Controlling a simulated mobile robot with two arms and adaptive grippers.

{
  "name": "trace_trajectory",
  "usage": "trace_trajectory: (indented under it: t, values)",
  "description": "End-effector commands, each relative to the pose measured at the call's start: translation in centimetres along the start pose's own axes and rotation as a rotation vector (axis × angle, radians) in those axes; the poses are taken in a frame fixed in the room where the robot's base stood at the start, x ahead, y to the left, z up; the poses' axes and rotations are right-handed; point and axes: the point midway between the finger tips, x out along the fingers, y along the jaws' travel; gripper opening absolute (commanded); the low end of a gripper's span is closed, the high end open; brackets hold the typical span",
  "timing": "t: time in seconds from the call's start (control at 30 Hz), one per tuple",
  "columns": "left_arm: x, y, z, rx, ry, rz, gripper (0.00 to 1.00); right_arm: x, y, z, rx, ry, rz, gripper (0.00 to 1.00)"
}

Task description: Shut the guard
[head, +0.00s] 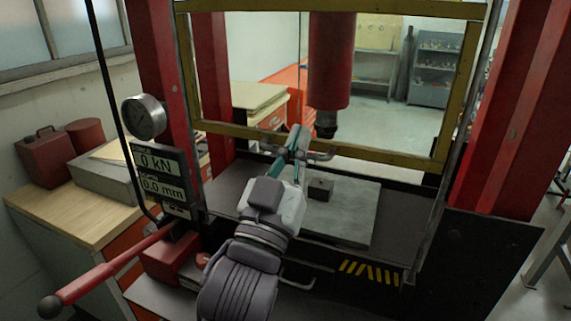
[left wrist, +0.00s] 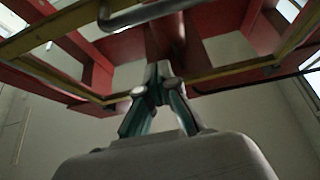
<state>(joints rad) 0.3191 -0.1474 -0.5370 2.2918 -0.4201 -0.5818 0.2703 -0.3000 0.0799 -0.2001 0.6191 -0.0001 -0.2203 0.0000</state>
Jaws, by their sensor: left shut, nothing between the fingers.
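The guard is a yellow-framed panel (head: 395,158) on the front of a red press. Its lower bar is above the press bed, with a gap below it. A grey bar handle (head: 322,156) is on the lower bar. My left gripper (head: 298,138) is shut and empty, its fingers overlapping the handle in the head view; contact cannot be told. In the left wrist view the shut fingers (left wrist: 158,72) point up toward the yellow frame (left wrist: 225,72), and a grey bar (left wrist: 150,14) crosses above them. My right gripper is not in view.
A red ram (head: 330,60) hangs above a plate (head: 345,215) with a small dark block (head: 320,188). A gauge (head: 144,117), a display (head: 163,175) reading 0 kN and 0.0 mm, and a red lever (head: 110,268) are at the left.

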Motion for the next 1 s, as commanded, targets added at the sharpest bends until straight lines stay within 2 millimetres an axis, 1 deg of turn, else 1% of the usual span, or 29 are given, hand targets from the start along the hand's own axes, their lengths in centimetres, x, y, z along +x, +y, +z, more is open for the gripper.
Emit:
trace_trajectory:
  t: [0.03,0.07,0.1,0.13,0.2,0.33,0.5,0.87,1.0]
  values:
    - [1.4,0.0,-0.3,0.002,0.0,0.0,0.0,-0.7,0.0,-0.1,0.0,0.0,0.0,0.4]
    - [2.0,0.0,-0.4,0.002,0.001,0.0,0.0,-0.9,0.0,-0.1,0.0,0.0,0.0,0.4]
    - [1.7,0.0,0.9,0.001,-0.003,0.0,0.0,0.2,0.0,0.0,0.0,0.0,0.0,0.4]
    - [1.2,0.0,1.7,0.0,-0.003,0.0,0.0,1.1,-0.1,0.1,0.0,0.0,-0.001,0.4]
    - [0.8,0.0,2.5,0.001,-0.002,0.0,0.0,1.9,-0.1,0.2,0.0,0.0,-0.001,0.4]
    - [0.5,0.0,3.4,0.001,-0.001,0.0,0.0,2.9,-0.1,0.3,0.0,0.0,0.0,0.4]
    - [0.4,0.0,3.9,0.0,-0.001,0.0,0.0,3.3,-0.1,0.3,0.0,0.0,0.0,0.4]
    - [0.4,0.0,3.9,0.001,-0.002,0.0,0.0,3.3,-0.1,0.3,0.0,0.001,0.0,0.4]
    - [-0.1,-0.5,4.5,0.001,-0.003,0.0,0.0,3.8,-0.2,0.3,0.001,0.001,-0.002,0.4]
